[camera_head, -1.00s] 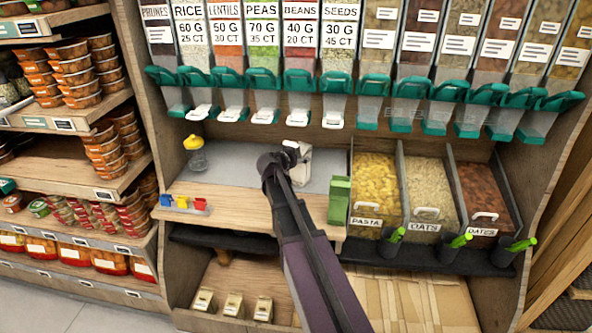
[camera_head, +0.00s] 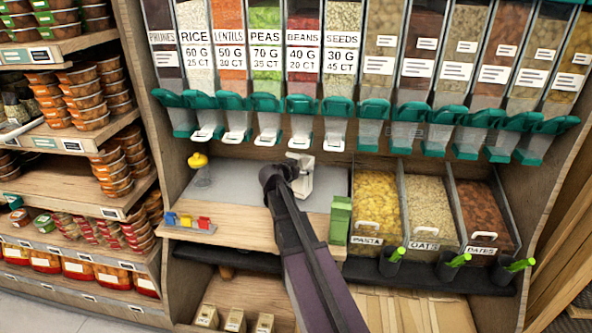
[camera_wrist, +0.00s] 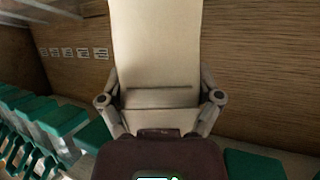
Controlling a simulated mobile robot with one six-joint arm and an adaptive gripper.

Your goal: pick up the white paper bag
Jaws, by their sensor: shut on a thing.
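The white paper bag (camera_head: 303,178) is upright in the head view, just right of my gripper (camera_head: 289,168), above the grey shelf surface. In the wrist view the bag (camera_wrist: 155,50) fills the middle, a pale tall panel with a dark line across its lower part. My gripper (camera_wrist: 158,108) has a finger on each side of the bag and is shut on it. My arm hides part of the bag and shelf in the head view. I cannot tell whether the bag's bottom touches the shelf.
Dispensers with green levers (camera_head: 265,103) hang over the shelf. A green box (camera_head: 340,220) stands right of my arm, beside the pasta bin (camera_head: 375,205). A jar with a yellow lid (camera_head: 199,168) and a tray of coloured clips (camera_head: 187,224) are left. Grey shelf space between is clear.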

